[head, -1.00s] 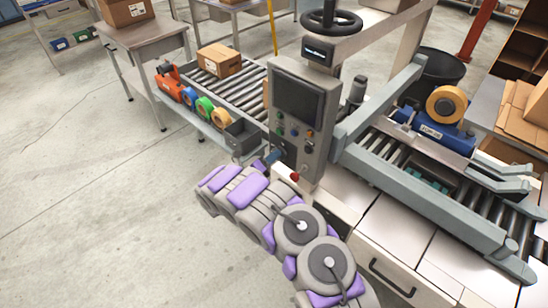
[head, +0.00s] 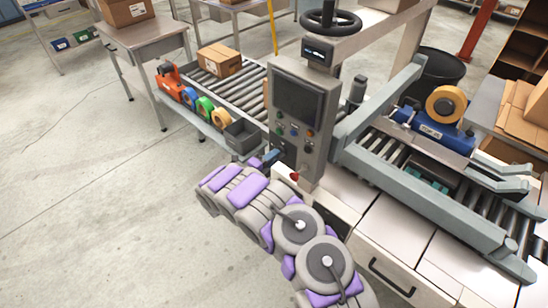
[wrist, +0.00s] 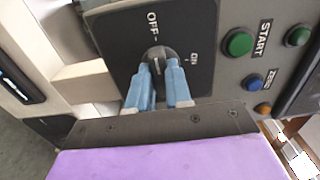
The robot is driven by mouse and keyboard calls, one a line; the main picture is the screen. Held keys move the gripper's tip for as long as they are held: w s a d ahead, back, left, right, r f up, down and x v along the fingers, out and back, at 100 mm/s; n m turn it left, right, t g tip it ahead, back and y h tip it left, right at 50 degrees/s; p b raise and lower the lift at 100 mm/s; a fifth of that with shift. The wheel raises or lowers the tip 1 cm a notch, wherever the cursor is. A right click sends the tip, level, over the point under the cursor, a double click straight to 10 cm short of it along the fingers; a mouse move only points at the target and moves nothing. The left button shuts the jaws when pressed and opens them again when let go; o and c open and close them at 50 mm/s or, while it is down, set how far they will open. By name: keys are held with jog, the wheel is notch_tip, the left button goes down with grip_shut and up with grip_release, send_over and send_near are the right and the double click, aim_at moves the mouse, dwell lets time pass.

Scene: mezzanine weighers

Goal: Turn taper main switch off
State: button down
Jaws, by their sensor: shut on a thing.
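The taper's grey control box (head: 298,118) stands at the middle of the head view, with a dark screen and several buttons. In the wrist view, the main switch (wrist: 157,53) is a round dark knob on a black plate (wrist: 188,22) marked OFF above it and ON to its right. My gripper (wrist: 160,72) has its two blue fingers on either side of the knob's grip, shut on it. The fingers hide part of the knob, so its exact pointing is hard to read. In the head view my gripper (head: 271,157) is at the box's lower left side.
A green START button (wrist: 238,43), a blue ZERO button (wrist: 253,82) and an orange button (wrist: 262,109) sit right of the switch. A red button (head: 294,176) is low on the box. A roller conveyor (head: 228,82) with a carton runs behind. Open floor lies left.

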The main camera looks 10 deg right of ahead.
jog(key=shift+a+f, duration=0.25)
jog(key=c, duration=1.3)
grip_release()
jog(key=shift+a, duration=0.1)
jog(key=shift+o, duration=1.3)
jog(key=shift+a+r, duration=0.1)
jog(key=shift+a, duration=0.1)
jog(key=shift+d, duration=0.15)
jog(key=shift+d, duration=0.1)
jog(key=p+v, duration=0.3)
jog(key=v, duration=1.4)
jog(key=shift+a, duration=0.4)
